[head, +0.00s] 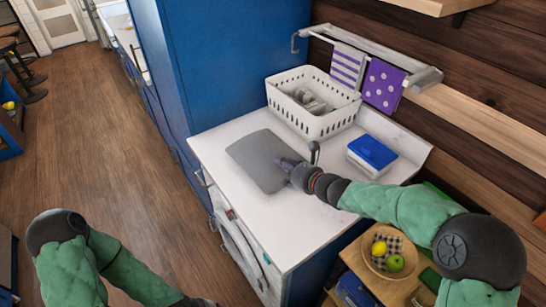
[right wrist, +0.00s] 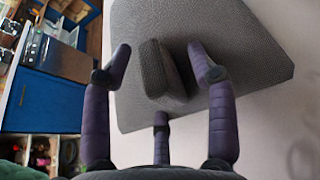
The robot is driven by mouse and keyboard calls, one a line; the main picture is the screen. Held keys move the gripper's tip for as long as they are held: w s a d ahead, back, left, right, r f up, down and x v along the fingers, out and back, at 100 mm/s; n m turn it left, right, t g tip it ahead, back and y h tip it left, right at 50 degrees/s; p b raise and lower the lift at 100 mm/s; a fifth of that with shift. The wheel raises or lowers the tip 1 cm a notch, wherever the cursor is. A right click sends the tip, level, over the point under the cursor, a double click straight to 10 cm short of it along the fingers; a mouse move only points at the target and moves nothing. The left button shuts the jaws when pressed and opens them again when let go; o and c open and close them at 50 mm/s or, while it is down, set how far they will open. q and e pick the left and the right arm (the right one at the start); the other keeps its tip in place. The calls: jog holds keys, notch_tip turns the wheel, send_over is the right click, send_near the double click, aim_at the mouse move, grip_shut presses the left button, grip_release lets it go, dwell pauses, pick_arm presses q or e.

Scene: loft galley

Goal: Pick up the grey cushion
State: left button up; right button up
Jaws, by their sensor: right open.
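The grey cushion (head: 262,158) lies flat on the white counter, left of my right gripper (head: 288,166). In the right wrist view the cushion (right wrist: 235,40) fills the upper middle, with a raised grey block-like part (right wrist: 160,68) standing up from it. The purple fingers of my right gripper (right wrist: 161,72) are open, spread on both sides of this raised part, with a third finger below it. I cannot tell whether any finger touches it. My left arm shows at the bottom left of the head view, but its gripper is out of view.
A white basket (head: 312,122) with grey cloth stands behind the cushion. A blue-topped box (head: 372,152) sits to the right on the white counter (head: 262,222). A tall blue cabinet (head: 225,60) borders the far side. A fruit bowl (head: 388,266) is on the lower shelf.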

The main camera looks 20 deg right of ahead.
grip_shut()
jog(key=shift+r, duration=0.1)
